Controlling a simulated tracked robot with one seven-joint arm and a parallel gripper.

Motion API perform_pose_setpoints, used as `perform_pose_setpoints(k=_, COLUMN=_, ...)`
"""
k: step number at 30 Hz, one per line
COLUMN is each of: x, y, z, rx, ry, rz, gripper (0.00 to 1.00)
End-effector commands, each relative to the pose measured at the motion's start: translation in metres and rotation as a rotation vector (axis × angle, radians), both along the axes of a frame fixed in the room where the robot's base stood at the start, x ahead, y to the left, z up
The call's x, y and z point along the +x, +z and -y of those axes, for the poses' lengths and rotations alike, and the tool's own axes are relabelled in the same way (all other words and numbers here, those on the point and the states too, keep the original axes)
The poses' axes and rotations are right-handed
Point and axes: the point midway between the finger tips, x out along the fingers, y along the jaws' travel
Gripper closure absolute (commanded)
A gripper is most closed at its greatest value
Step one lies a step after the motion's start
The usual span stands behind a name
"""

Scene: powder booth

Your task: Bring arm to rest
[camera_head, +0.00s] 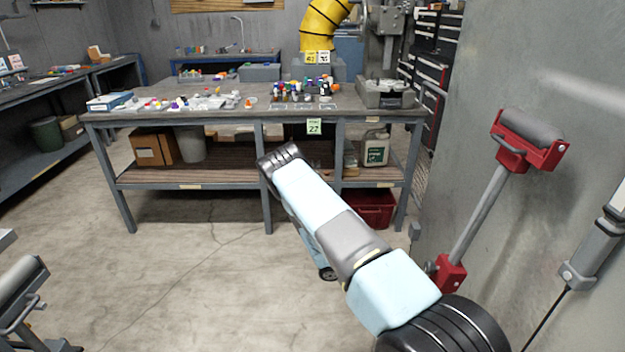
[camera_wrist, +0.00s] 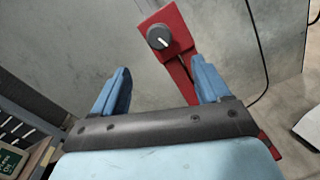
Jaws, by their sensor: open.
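My gripper (camera_wrist: 160,92) shows in the wrist view with its two blue fingers spread wide apart. Nothing is between the fingers. Beyond them, a red bracket with a dark round knob (camera_wrist: 160,37) stands against a grey wall. In the head view my light blue and grey arm reaches out from the lower right toward the workbench (camera_head: 190,117). The gripper itself cannot be made out in the head view.
Small coloured bottles (camera_head: 300,90) and other parts cover the workbench top. A cardboard box (camera_head: 152,148), a white jug (camera_head: 375,148) and a red bin (camera_head: 372,210) sit below. A red-ended roller stand (camera_head: 528,140) is close on the right. The floor at left centre is clear.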

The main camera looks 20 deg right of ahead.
Motion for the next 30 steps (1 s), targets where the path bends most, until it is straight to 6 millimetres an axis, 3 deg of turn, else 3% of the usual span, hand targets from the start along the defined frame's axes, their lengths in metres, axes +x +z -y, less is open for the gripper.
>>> perform_pose_setpoints(k=5, x=0.004, y=0.012, z=-0.004, rx=0.018, ry=-0.021, rz=0.026, gripper=0.25)
perform_pose_setpoints(k=8, x=0.009, y=0.03, z=-0.01, rx=0.047, ry=-0.055, rz=0.067, gripper=0.25)
perform_pose_setpoints(k=20, x=0.02, y=0.124, z=-0.043, rx=0.217, ry=-0.217, rz=0.272, gripper=0.25)
perform_pose_setpoints(k=30, x=0.017, y=0.204, z=-0.068, rx=0.373, ry=-0.331, rz=0.446, gripper=0.25)
